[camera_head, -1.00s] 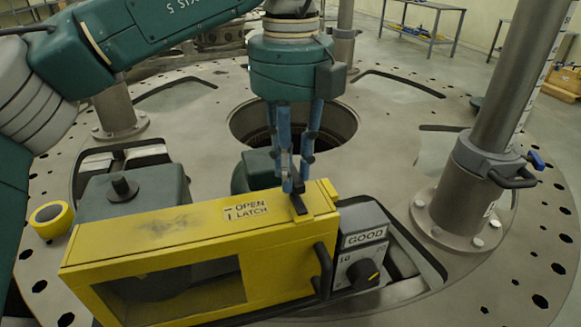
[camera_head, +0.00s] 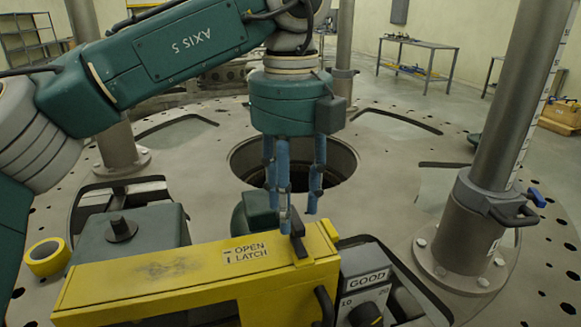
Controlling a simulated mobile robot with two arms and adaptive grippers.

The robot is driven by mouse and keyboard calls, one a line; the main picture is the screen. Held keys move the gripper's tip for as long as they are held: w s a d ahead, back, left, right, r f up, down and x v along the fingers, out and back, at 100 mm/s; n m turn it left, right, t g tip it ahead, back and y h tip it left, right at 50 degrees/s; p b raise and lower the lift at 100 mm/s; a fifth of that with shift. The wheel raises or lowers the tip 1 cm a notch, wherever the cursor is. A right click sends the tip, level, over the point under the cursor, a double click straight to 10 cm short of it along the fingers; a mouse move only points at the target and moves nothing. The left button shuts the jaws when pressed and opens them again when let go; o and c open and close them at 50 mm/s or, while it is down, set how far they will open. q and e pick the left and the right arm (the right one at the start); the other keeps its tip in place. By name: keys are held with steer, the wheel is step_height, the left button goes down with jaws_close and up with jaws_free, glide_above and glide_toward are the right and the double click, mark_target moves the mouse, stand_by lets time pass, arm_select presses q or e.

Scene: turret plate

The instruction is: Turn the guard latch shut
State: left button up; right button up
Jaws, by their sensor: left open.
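The yellow guard (camera_head: 150,281) lies across the front of the turret plate, its label reading "OPEN" and "LATCH". The guard latch (camera_head: 298,232), a small black lever, stands on the guard's top near its right end. My left gripper (camera_head: 298,222) comes down from above with blue fingers, open, its tips beside and around the latch's upper end. I cannot tell whether the fingertips touch the latch. My right gripper is not in view.
A dark round hole (camera_head: 300,165) is in the plate behind the gripper. A grey box marked "GOOD" (camera_head: 366,283) with a knob sits right of the guard. A thick metal post (camera_head: 483,190) stands at right. A yellow tape roll (camera_head: 46,257) lies at left.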

arm_select(q)
step_height(320, 180, up, 11)
stand_by(0.3)
steer(key=shift+f, duration=0.1)
